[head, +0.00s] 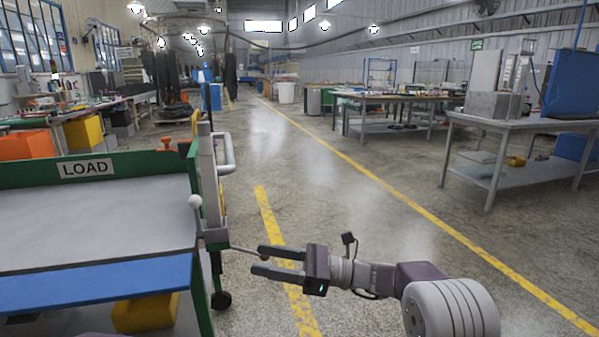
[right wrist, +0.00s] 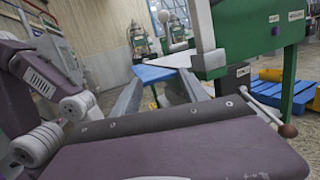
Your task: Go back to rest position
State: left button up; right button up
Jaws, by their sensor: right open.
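My right gripper (head: 256,261) reaches in from the lower right in the head view. Its two dark fingers are apart, with nothing seen between them, and point left toward the machine labelled LOAD. A thin lever (head: 243,249) with a brown ball knob sticks out from the machine's side and ends by the upper fingertip in the head view. In the right wrist view the fingers (right wrist: 160,92) are spread, and the brown knob (right wrist: 288,130) is to their right, outside the gap. My left gripper is not in view.
The green-framed LOAD machine (head: 100,215) with a blue front edge (head: 95,284) fills the left side. A yellow bin (head: 146,314) is below. Open floor lies to the right, with a grey worktable (head: 500,122) farther back.

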jog(key=s+d+f+n+g+h+p, duration=0.1)
jog(key=s+d+f+n+h, duration=0.25)
jog(key=s+f+h, duration=0.35)
jog(key=s+d+f+n+g+h, duration=0.1)
jog(key=s+d+f+n+h, duration=0.25)
jog(key=s+f, duration=0.55)
jog(key=s+d+f+n+t+h, duration=0.1)
jog(key=d+f+n+h, duration=0.25)
jog(key=d, duration=0.25)
jog(key=s+d+f+n+h, duration=0.2)
jog(key=d+f+n+h, duration=0.15)
jog(key=d, duration=0.25)
jog(key=s+d+f+n+t+h, duration=0.1)
jog(key=d+f+n+h, duration=0.1)
jog(key=d+n, duration=0.3)
notch_tip(320, 180, up, 38)
jog(key=p, duration=3.8)
jog(key=shift+d, duration=0.2)
